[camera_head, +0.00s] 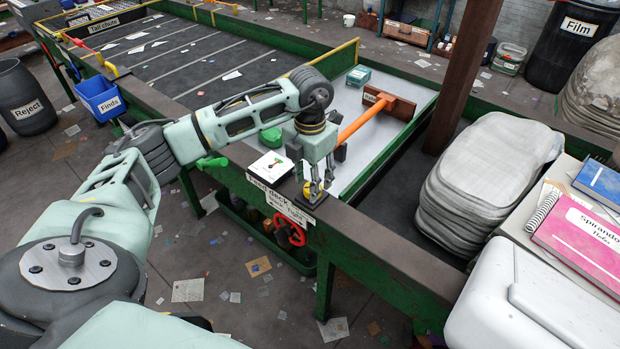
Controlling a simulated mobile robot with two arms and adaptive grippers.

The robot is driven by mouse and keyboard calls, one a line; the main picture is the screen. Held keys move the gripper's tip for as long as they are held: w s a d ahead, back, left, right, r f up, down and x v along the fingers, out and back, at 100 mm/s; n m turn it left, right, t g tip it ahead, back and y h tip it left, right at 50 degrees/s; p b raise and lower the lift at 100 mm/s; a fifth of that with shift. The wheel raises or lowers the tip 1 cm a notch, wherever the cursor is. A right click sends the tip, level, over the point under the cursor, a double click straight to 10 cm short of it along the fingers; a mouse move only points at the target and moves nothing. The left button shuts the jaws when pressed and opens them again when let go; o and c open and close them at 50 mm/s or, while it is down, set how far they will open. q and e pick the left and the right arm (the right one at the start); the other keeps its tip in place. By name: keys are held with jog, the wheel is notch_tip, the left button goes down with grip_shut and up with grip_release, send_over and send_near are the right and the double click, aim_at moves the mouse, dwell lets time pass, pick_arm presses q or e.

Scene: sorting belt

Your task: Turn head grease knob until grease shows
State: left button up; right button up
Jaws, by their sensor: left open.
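My left gripper (316,190) points down at the near rail of the belt frame, its jaws open. A small yellow knob (308,190) shows low at its fingertips; the fingers partly hide it, and I cannot tell whether they touch it. No label naming a head grease knob is readable, and no grease is visible. Beside the gripper, a white plate with a dial (270,167) lies on the rail. A white label starting "Feed deck" (279,199) is on the rail's front. My right gripper is not in view.
A red handwheel (290,232) sits below the rail, and a green lever (212,162) sticks out left of the dial. An orange-handled scraper (365,118) lies on the white deck behind the gripper. A brown post (463,75) and stacked grey sacks (480,180) stand to the right.

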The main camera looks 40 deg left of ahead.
pick_arm(q)
jog(key=shift+f, duration=0.65)
jog(key=c, duration=1)
jog(key=shift+o, duration=0.2)
